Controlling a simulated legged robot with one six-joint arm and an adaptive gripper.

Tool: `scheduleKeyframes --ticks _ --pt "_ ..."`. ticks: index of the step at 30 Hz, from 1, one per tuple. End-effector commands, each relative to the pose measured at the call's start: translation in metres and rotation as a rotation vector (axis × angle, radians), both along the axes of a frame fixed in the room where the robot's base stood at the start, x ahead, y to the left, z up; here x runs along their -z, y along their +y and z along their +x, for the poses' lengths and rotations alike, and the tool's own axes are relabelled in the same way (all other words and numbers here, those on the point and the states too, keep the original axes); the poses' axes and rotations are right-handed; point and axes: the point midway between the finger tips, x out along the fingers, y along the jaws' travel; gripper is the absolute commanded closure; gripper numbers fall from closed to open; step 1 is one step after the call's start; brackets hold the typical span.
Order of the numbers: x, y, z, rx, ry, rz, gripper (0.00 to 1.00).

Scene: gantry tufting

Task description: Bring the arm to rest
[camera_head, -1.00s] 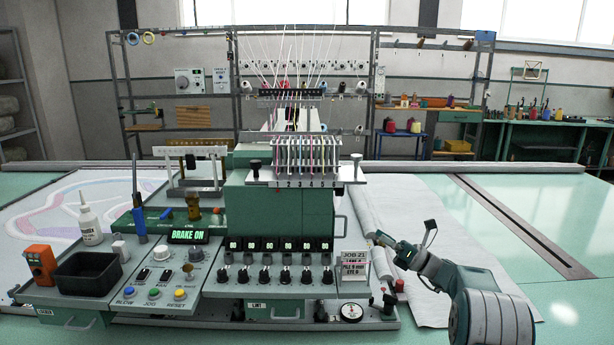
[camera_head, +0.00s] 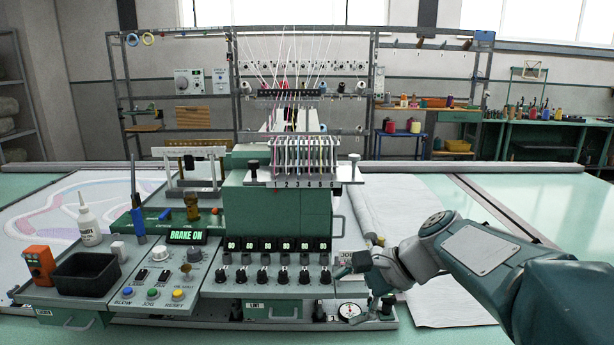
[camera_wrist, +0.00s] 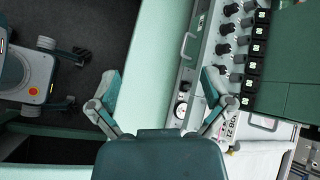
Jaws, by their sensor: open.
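My gripper (camera_head: 349,294) is at the front right corner of the tufting machine's console (camera_head: 262,285), close to the dial gauge (camera_head: 350,312). It is open and nothing shows between its fingers. In the wrist view my gripper (camera_wrist: 162,84) has its two fingers spread wide over the green table edge (camera_wrist: 158,60), with the floor to the left and the console to the right. My arm reaches in from the right of the head view. It hides part of the job card (camera_head: 352,258). I cannot tell how far the fingers are from the console.
A row of black knobs (camera_head: 264,276) runs along the console. A needle head (camera_head: 305,155) rises behind it. A black bin (camera_head: 87,275) and a glue bottle (camera_head: 89,222) stand at the left. Pale cloth (camera_head: 415,205) covers the table behind my arm.

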Motion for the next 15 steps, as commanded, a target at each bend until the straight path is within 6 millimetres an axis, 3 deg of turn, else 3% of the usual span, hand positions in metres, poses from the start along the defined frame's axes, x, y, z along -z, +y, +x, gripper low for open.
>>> scheduleKeyframes --ticks 6,15 --pt "0.012 -0.016 -0.067 -0.193 -0.232 -0.317 0.0" --pt "0.036 -0.055 -0.142 -0.521 -0.531 -0.754 0.0"
